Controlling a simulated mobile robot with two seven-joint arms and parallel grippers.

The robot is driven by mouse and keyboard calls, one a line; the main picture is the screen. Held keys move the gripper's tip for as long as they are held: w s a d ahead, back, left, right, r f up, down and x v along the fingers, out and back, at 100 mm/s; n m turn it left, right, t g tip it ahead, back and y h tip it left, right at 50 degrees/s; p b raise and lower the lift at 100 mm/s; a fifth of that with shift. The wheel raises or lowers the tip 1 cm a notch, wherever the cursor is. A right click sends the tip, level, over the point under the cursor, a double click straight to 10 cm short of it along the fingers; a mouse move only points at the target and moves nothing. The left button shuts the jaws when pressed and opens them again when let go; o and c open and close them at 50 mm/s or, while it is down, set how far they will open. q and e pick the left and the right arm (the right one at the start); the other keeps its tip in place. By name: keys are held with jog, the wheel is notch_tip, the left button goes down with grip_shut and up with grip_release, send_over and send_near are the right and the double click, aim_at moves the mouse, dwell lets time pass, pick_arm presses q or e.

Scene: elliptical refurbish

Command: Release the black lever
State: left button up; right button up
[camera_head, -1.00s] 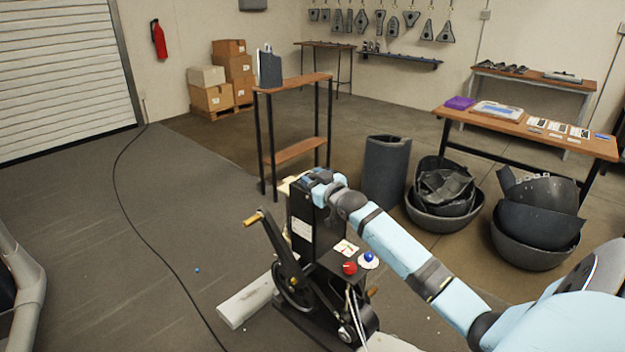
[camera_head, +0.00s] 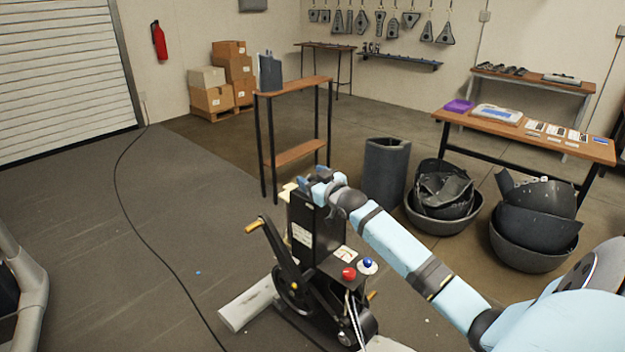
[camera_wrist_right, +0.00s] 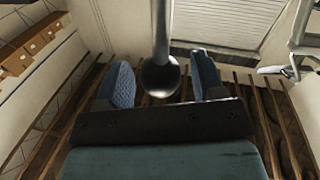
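The black lever shows in the right wrist view as a rod ending in a round black knob (camera_wrist_right: 160,76). My right gripper (camera_wrist_right: 164,82) has its two blue fingers apart, one on each side of the knob, with a narrow gap visible on both sides. In the head view my right gripper (camera_head: 314,180) is at the top of a black machine (camera_head: 308,240); the knob is hidden there by the gripper and wrist. A dark crank arm (camera_head: 280,250) with a yellowish handle (camera_head: 255,226) is on the machine's left side. My left gripper is not in view.
A red button (camera_head: 348,273) and a blue button (camera_head: 368,263) are on the machine's box. A narrow tall table (camera_head: 295,86) stands behind it. Dark bins (camera_head: 440,220) stand to the right. A black cable (camera_head: 150,235) crosses the open floor at left.

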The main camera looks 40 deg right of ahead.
jog(key=shift+f, duration=0.15)
jog(key=shift+s+a, duration=0.1)
jog(key=shift+s, duration=0.35)
jog(key=s+a, duration=0.1)
jog(key=s, duration=1.1)
jog(key=shift+s+a+p, duration=0.15)
jog(key=shift+s+p, duration=0.2)
jog(key=shift+s, duration=0.05)
